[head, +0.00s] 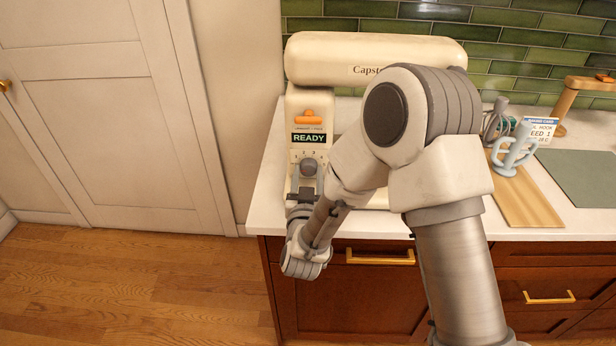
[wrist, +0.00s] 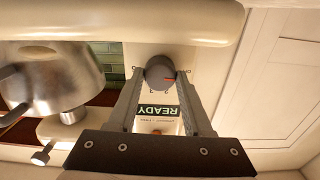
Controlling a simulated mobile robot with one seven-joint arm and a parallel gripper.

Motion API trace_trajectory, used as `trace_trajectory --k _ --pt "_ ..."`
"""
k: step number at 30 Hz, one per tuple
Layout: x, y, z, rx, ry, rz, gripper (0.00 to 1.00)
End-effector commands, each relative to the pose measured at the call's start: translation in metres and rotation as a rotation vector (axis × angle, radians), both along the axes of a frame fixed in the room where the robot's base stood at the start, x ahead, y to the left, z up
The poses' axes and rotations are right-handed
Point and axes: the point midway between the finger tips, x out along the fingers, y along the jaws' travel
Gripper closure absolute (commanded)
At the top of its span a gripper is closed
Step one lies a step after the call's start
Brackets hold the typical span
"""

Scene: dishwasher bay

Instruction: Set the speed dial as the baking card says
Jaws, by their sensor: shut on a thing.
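The speed dial (wrist: 160,70) is a round grey knob with a red pointer mark, on the cream stand mixer (head: 375,55). In the wrist view, turned upside down, the red mark points right, toward the low-number end; the exact number is unclear. My gripper (wrist: 161,76) is shut on the dial, one finger on each side. In the head view the dial (head: 308,168) sits under the figures 2 and 3 and a READY display (head: 309,138).
An orange lever (head: 308,118) sits above the display. A metal bowl (wrist: 50,80) is beside the mixer column. The light blue rack (head: 513,152), a wooden board (head: 525,203) and a grey-green mat (head: 580,176) are on the right of the counter. Drawers lie below.

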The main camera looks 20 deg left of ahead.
Motion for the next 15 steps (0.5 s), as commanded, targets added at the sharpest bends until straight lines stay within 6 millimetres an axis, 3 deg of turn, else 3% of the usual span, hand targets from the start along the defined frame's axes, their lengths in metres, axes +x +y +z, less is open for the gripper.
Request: trace_trajectory --k 15 --pt "-0.0003 -0.0001 -0.0061 0.341 0.079 0.001 1.0"
